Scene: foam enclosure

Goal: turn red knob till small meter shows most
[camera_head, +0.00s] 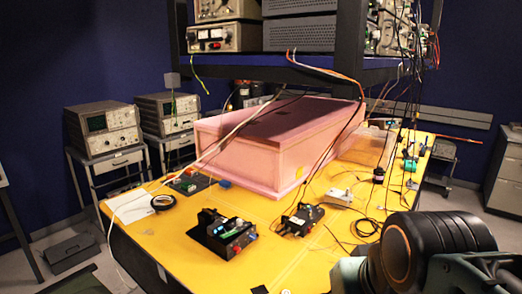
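A black device (212,241) with a small lit greenish display stands near the front of the yellow table. Its right face has small red and blue parts, too small to tell which is a knob. A second, smaller black box (303,216) with small reddish parts and wires lies to its right. I cannot tell for sure which part is the red knob or the small meter, and no reading is legible. My arm shows at the bottom right, near the table's right front side. My gripper is out of view.
A pink foam enclosure (235,160) fills the middle of the yellow table (285,262). Loose cables run across the table and hang from the shelf (300,72) above. A tape roll (163,202) and a small white box (338,197) lie nearby. The table's front middle is fairly clear.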

